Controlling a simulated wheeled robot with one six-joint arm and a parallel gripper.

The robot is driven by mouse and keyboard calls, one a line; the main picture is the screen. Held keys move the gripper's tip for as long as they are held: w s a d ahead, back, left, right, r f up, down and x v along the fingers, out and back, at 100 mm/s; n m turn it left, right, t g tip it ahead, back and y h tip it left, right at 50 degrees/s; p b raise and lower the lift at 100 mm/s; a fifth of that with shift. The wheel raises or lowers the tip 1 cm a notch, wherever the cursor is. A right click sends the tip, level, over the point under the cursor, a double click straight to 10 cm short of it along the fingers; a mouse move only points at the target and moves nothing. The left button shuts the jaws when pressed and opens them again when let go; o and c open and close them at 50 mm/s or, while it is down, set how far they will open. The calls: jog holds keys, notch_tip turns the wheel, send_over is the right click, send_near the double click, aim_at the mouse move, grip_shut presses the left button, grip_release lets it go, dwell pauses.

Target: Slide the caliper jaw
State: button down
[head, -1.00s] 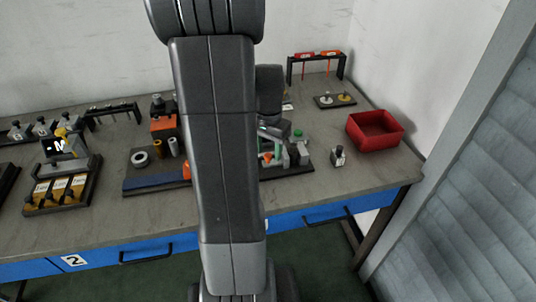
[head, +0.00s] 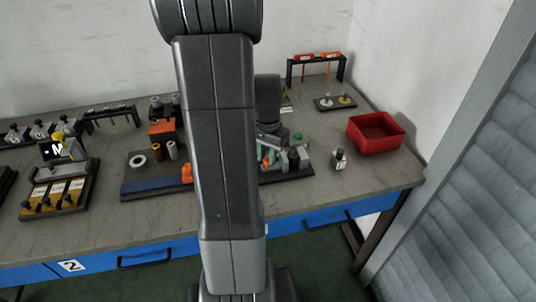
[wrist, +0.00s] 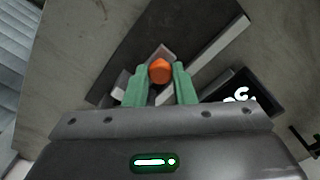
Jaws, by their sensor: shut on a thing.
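In the wrist view my gripper (wrist: 160,84) has its two green fingers closed on either side of an orange knob (wrist: 160,71). The knob stands over a dark plate (wrist: 150,30) with a pale bar (wrist: 222,44) lying at a slant beside it. The knob appears to belong to the caliper jaw, but the part below it is mostly hidden by the fingers. In the head view my arm covers much of the middle of the bench, and the green finger parts show among small pieces at the right end of the dark fixture board (head: 290,177).
A red bin (head: 376,145) stands at the right, with a small grey block (head: 338,160) near it. A rack with red-topped tools (head: 316,58) is at the back. The front right bench is clear.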

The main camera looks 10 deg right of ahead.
jog(key=a, duration=0.2)
jog(key=shift+a, duration=0.4)
jog(key=shift+d, duration=0.1)
jog(key=c, duration=1.4)
grip_release()
jog(key=shift+c, duration=0.2)
jog(key=shift+o, duration=1.2)
jog(key=shift+a, duration=0.2)
notch_tip(320, 180, up, 14)
jog(key=p, duration=0.1)
